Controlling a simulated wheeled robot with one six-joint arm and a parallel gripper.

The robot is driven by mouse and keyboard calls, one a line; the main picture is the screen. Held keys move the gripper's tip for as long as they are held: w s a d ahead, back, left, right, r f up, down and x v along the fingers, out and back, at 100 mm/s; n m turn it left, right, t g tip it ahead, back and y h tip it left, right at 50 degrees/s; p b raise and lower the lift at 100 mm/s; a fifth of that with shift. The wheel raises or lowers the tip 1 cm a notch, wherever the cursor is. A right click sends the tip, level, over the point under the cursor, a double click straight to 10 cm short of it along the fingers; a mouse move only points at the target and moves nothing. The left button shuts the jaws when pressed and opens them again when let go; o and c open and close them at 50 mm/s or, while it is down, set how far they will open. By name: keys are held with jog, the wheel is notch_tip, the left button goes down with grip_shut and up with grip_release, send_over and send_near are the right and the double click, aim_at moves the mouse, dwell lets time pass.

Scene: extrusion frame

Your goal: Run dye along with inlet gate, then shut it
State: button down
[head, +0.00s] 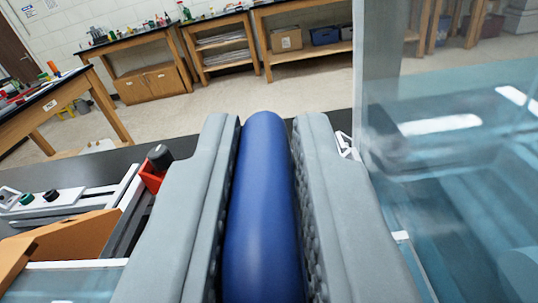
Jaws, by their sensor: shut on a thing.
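My gripper (266,125) fills the lower middle of the head view, its two grey padded fingers pressed on both sides of a blue rounded bar (264,205). The bar runs lengthwise between the fingers, and its near end is cut off by the bottom of the picture. I cannot tell from this view whether the bar belongs to the inlet gate. No dye can be made out. A large clear-walled tank (450,190) with a bluish tint stands close at the right of my gripper.
At the left are a red clamp with a black knob (158,157), a white control strip with buttons (50,197) and an orange block (60,238). A black bench top (70,172) lies behind them. Wooden lab benches (215,25) stand across open floor.

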jog(key=c, duration=1.4)
grip_release()
jog(key=shift+a+f, duration=0.1)
jog(key=shift+f, duration=0.15)
jog(key=shift+r, duration=0.1)
jog(key=shift+s, duration=0.45)
jog(key=s+a, duration=0.1)
jog(key=s, duration=1.5)
jog(key=shift+s+a, duration=0.2)
jog(key=shift+a, duration=0.2)
